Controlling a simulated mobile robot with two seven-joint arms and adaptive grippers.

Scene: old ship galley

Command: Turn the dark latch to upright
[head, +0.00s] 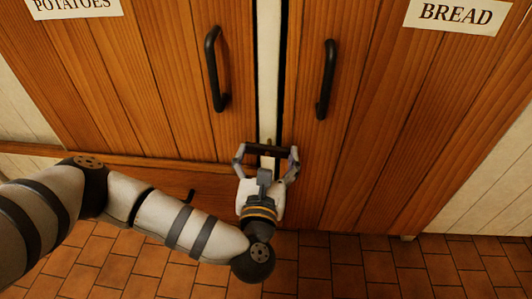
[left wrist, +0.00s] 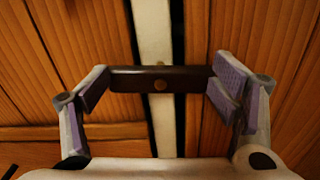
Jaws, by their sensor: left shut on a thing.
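The dark latch (head: 262,149) is a short bar lying level across the pale post (head: 269,75) between the two wooden cupboard doors. In the left wrist view the latch (left wrist: 132,79) shows a round brass-coloured screw near its middle. My left gripper (head: 266,153) has come up from below and is shut on the latch, with its fingers at the bar's two ends. The fingers with their purple-grey pads also show in the left wrist view (left wrist: 163,80). My right gripper is in neither view.
The left door (head: 160,80) and right door (head: 375,100) each have a dark handle, the left one (head: 213,70) and the right one (head: 326,80), above the latch. A drawer front (head: 150,180) with a small dark pull is at lower left. Brick-coloured floor tiles (head: 350,270) lie clear below.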

